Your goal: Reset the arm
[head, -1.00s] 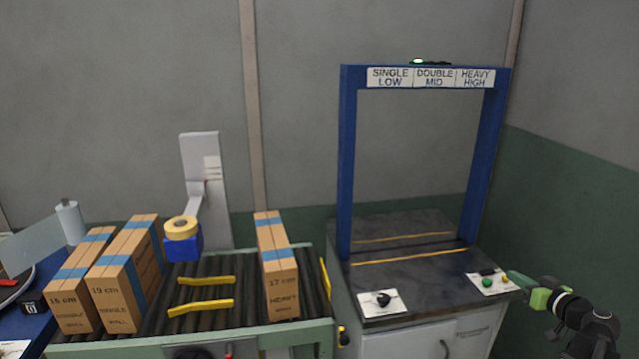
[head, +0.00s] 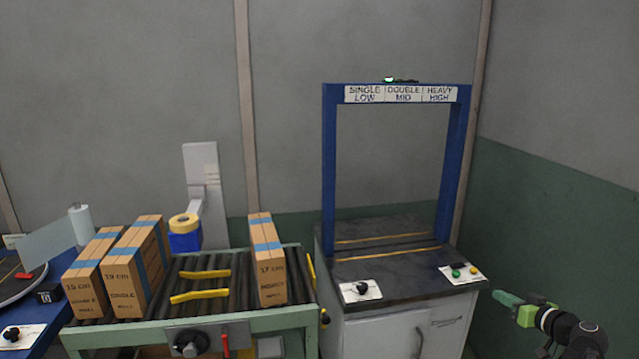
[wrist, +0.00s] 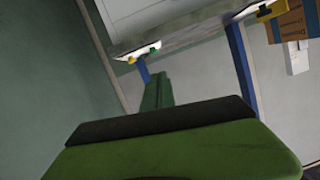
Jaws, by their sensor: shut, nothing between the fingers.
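My gripper (head: 503,297) is at the lower right in the head view, green-tipped and pointing left. It is shut and empty, in front of the green lower wall and to the right of the strapping machine's cabinet. In the wrist view its green finger (wrist: 180,155) with a dark edge fills the bottom, and the view is tilted. The button plate (head: 463,274), with a green and a yellow button, is on the machine's table corner, apart from my gripper. The blue arch (head: 330,170) stands over the dark tabletop with a sign reading SINGLE LOW, DOUBLE MID, HEAVY HIGH.
A box marked 17 cm (head: 269,275) stands on the roller conveyor (head: 200,310). Boxes marked 15 cm (head: 85,295) and 19 cm (head: 122,285) stand at the left. A black knob plate (head: 360,291) is on the machine's front left. Floor space right of the cabinet looks clear.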

